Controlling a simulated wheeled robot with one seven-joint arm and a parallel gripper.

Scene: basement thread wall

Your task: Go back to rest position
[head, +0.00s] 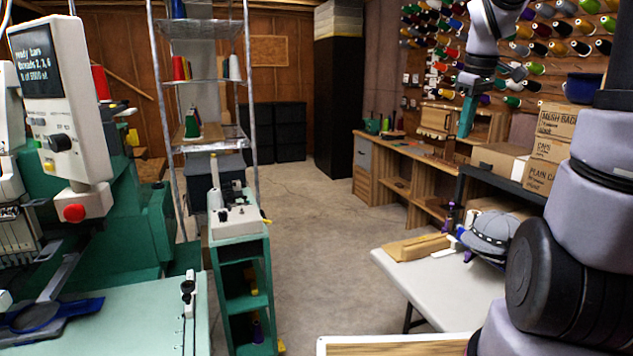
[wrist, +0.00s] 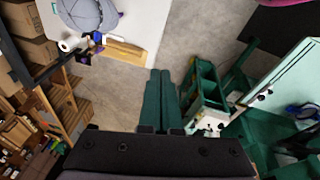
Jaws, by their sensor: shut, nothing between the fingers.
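My gripper (head: 466,118) hangs from my arm at the upper right of the head view, with its teal fingers pointing down. It is raised in front of the back workbench and thread wall. In the wrist view my gripper (wrist: 161,74) shows its two green fingers side by side, shut together with nothing between them. No held object shows in either view.
A white table (head: 440,287) with a grey cap (head: 490,234) stands at right. Cardboard boxes (head: 550,150) sit on a shelf beside my arm. A green embroidery machine (head: 125,235) and a green cart (head: 240,265) stand left. The concrete floor (head: 320,240) between is clear.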

